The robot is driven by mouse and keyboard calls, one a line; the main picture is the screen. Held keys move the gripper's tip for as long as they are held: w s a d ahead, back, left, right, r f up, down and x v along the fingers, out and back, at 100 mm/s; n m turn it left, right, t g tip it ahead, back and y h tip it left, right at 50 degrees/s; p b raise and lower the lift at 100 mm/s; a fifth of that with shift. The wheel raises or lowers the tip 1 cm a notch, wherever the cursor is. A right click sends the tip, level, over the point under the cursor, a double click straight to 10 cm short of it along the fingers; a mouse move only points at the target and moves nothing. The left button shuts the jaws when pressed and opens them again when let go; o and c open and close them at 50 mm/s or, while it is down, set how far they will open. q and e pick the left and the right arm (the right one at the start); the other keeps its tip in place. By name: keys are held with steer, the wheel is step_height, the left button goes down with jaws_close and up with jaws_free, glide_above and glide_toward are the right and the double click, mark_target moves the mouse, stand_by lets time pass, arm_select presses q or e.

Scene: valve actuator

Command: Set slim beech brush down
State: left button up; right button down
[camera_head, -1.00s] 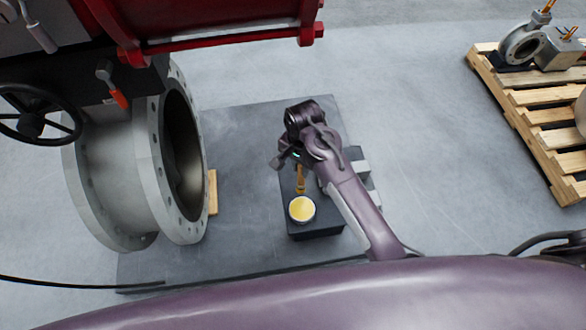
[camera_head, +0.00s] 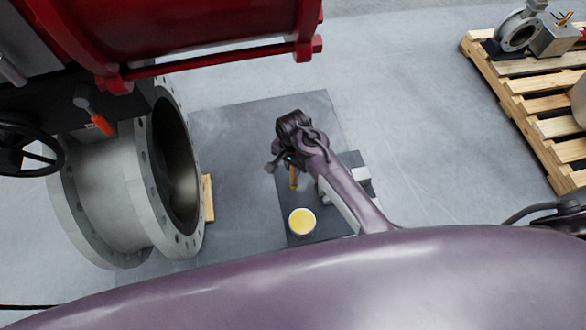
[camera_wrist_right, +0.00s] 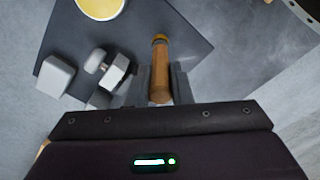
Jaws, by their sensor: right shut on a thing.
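The slim beech brush (camera_wrist_right: 160,72) shows in the right wrist view as a wooden handle with a darker, orange-brown end. My right gripper (camera_wrist_right: 158,88) is shut on it, one finger on each side of the handle. In the head view the brush (camera_head: 294,180) hangs below my right gripper (camera_head: 287,168), over the dark block-like stand. The bristles cannot be made out. A round tub with yellow contents (camera_head: 302,221) stands on the dark stand (camera_head: 325,232), nearer to me than the brush; it also shows in the right wrist view (camera_wrist_right: 100,8). My left gripper is not in view.
A large grey flanged pipe (camera_head: 110,195) stands at the left under a red actuator (camera_head: 190,35). A grey hex bolt (camera_wrist_right: 112,72) and a grey block (camera_wrist_right: 54,76) lie near the tub. A wooden pallet (camera_head: 520,90) is at the right. The floor between is clear.

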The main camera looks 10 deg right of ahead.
steer(key=shift+f, duration=1.1)
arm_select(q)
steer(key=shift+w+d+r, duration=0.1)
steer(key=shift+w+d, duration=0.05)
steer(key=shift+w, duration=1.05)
arm_select(e)
steer(key=shift+f, duration=0.15)
steer(key=c, duration=1.4)
jaws_free()
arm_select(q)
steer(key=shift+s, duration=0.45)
arm_select(e)
steer(key=shift+o, duration=0.5)
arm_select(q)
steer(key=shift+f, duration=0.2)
arm_select(e)
step_height(320, 180, up, 12)
steer(key=shift+r, duration=0.15)
